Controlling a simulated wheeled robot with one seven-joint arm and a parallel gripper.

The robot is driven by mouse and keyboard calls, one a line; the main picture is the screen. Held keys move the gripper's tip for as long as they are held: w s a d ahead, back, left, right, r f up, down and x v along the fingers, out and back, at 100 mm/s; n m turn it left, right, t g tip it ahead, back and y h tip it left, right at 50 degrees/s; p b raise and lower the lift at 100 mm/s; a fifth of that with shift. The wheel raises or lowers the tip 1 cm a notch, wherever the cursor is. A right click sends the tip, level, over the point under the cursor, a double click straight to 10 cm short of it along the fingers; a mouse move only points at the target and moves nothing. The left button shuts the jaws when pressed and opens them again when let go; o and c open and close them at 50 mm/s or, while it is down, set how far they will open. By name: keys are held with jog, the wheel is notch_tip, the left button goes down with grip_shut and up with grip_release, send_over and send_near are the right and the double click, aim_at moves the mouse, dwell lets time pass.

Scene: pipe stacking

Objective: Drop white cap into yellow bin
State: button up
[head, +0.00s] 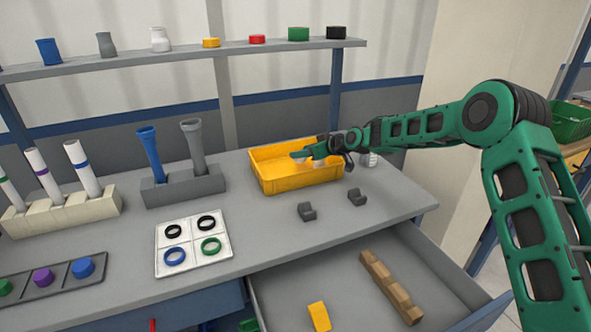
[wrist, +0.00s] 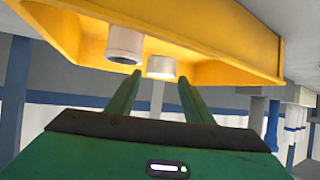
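The yellow bin (head: 290,181) stands on the grey bench in the head view and fills the top of the wrist view (wrist: 215,32). My gripper (head: 305,155) is over the bin. In the wrist view its two green fingers (wrist: 160,78) are apart, with gaps on both sides of a white cap (wrist: 162,67) just beyond their tips. A second whitish cylindrical piece (wrist: 124,45) is beside it, to the left. Both appear to be within the bin. In the head view my fingers partly hide these pieces.
Two dark grey blocks (head: 307,211) lie in front of the bin. An open drawer (head: 345,265) below holds a brown stepped piece (head: 388,286) and a yellow piece (head: 319,316). A grey holder (head: 184,188) with two pipes stands left of the bin. A shelf (head: 190,52) runs above.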

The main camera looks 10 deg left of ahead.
jog(key=shift+o, duration=1)
jog(key=v, duration=1)
jog(key=shift+d, duration=0.3)
jog(key=shift+s+r, duration=0.1)
jog(key=shift+r, duration=0.05)
